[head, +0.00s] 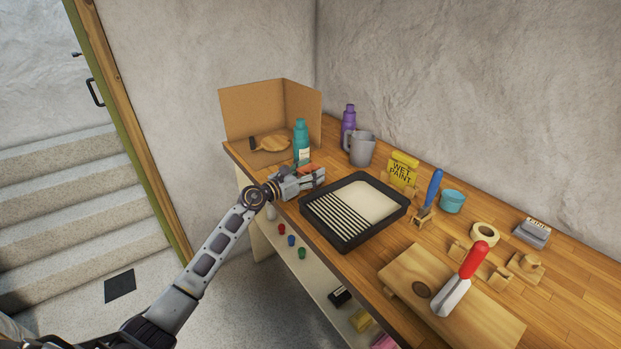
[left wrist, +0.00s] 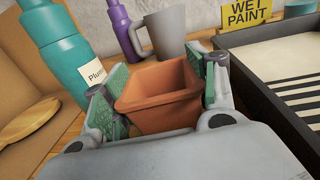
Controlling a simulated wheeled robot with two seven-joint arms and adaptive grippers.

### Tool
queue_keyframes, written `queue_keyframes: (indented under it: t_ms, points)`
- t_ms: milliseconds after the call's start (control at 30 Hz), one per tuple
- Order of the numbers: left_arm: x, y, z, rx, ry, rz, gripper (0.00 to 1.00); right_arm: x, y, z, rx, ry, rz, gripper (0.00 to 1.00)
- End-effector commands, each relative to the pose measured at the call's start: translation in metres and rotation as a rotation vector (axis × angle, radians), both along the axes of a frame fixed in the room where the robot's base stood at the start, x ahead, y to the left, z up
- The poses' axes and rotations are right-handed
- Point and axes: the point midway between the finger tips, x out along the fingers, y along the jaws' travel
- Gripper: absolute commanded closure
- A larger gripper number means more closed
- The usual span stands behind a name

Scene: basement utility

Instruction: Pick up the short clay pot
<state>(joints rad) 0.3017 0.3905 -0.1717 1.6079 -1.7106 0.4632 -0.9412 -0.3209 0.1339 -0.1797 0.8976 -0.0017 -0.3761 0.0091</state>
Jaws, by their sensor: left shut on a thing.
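The short clay pot (left wrist: 158,97) is orange-brown with a square rim. In the left wrist view it sits between the green-padded fingers of my left gripper (left wrist: 160,95), which is shut on it. In the head view my left gripper (head: 312,178) is at the bench's front edge, left of the black paint tray, and only a bit of the clay pot (head: 307,168) shows. I cannot tell whether the pot touches the bench. My right gripper is not in view.
A teal bottle (head: 301,142) stands just behind the pot, with a purple bottle (head: 348,121) and grey pitcher (head: 361,149) beyond. The paint tray (head: 345,245) is close on the right. A cardboard screen (head: 251,110) with a wooden paddle (head: 272,143) is at left.

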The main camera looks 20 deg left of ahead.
Motion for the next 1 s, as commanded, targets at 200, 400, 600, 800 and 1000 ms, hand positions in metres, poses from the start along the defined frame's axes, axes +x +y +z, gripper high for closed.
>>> queue_keyframes:
  t_ms: [200, 400, 600, 800, 1000]
  points:
    - [0.0, 0.0, 0.004, 0.0, -0.001, 0.0, 0.7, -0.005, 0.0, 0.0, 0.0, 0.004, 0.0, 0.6]
    - [0.0, 0.0, 0.02, 0.002, -0.004, 0.0, 0.7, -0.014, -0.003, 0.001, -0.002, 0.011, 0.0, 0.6]
    - [0.0, 0.0, 0.047, 0.002, -0.004, 0.0, 0.7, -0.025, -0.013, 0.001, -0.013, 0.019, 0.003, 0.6]
    - [0.0, 0.0, 0.076, 0.001, -0.004, 0.0, 0.7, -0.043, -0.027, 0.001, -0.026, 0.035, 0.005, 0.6]
    - [0.0, 0.0, 0.095, 0.001, -0.002, 0.0, 0.7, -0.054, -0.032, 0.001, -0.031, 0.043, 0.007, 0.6]
